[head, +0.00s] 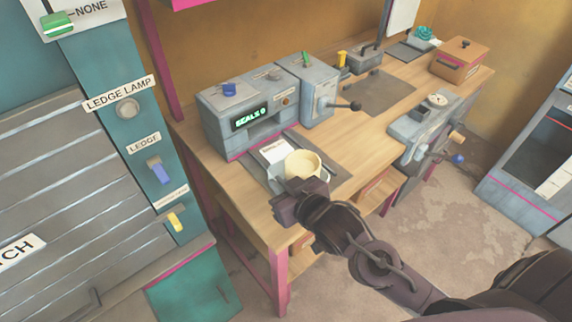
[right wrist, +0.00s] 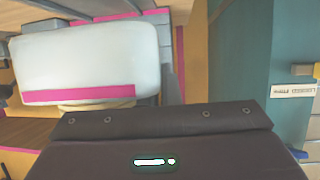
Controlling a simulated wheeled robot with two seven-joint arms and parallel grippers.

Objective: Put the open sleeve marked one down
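A cream, rounded, open-topped thing (head: 302,163) sits at the tip of my right gripper (head: 300,190) in the head view, above the front of the bench. I cannot read a mark on it, so I cannot tell if it is the sleeve marked one. The gripper's dark body hides its lower part and the fingertips. In the right wrist view a large pale block with a pink stripe (right wrist: 85,60) fills the upper left, and a thin cream rim (right wrist: 97,105) shows below it. Whether the fingers are closed on anything is hidden. My left gripper is out of view.
A grey machine (head: 240,115) with a lit green display stands behind, with a white labelled card (head: 273,151) in front of it. A teal panel (head: 125,110) with labelled switches stands at left.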

